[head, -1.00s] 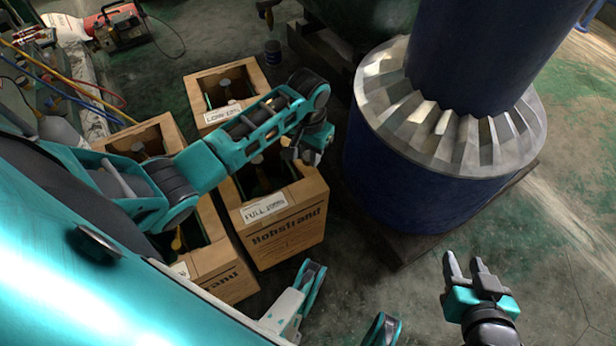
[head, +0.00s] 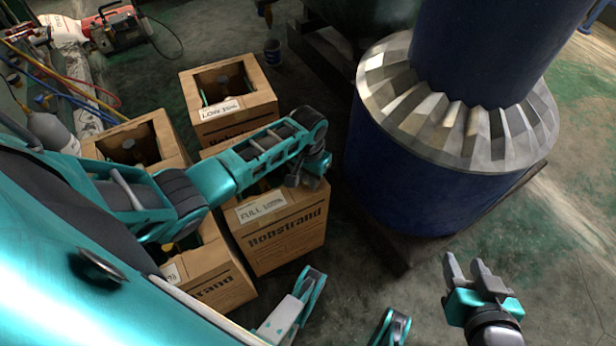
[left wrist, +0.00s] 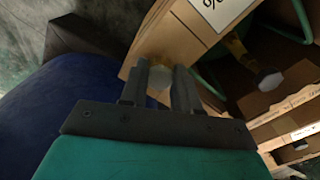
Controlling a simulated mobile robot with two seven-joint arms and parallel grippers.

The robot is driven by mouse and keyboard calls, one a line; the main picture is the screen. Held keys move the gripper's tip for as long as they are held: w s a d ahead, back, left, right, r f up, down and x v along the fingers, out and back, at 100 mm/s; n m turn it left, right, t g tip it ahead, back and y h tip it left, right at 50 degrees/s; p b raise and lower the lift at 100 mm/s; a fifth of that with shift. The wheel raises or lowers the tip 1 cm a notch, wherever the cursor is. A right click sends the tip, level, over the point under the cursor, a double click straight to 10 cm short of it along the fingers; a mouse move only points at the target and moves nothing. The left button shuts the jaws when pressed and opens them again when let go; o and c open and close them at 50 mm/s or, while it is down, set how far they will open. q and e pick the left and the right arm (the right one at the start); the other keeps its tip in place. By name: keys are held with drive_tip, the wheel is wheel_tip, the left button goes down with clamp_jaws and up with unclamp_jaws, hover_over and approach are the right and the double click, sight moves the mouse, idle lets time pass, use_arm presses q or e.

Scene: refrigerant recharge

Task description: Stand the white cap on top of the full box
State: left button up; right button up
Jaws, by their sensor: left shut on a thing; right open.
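In the left wrist view my left gripper (left wrist: 162,76) is shut on a small pale piece, the white cap (left wrist: 159,80), seen between the fingers close to a cardboard edge. I cannot tell whether the cap touches the box. My right gripper (head: 468,268) is open and empty over the floor at the lower right.
Other open boxes stand around it: a low-labelled box (head: 240,125) behind, one at left (head: 160,125), one at front left (head: 225,285). A pale hexagonal top (left wrist: 270,81) shows in the left wrist view. A large blue column base (head: 400,180) stands close right.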

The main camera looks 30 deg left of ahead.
sight(308, 179)
use_arm(q)
drive_tip(key=shift+f, duration=0.15)
drive_tip(key=o, duration=0.8)
drive_tip(key=shift+o, duration=1.1)
use_arm(e)
drive_tip(key=shift+f, duration=0.15)
use_arm(q)
wheel_tip(308, 179, up, 11)
drive_tip(key=p, duration=0.5)
drive_tip(key=s+d+f+m+t+h, duration=0.1)
drive_tip(key=s+d+t+h, duration=0.1)
drive_tip(key=s+d+t, duration=0.4)
drive_tip(key=s+r+t+h, duration=0.1)
drive_tip(key=s+r+t, duration=0.3)
drive_tip(key=s+r, duration=0.2)
wheel_tip(308, 179, up, 2)
drive_tip(key=shift+d+m+t+p, duration=0.3)
drive_tip(key=shift+d+m+t, duration=0.1)
drive_tip(key=shift+d, duration=0.05)
use_arm(e)
drive_tip(key=r, duration=0.2)
drive_tip(key=d+r, duration=0.1)
drive_tip(key=r, duration=0.1)
drive_tip(key=shift+s, duration=0.25)
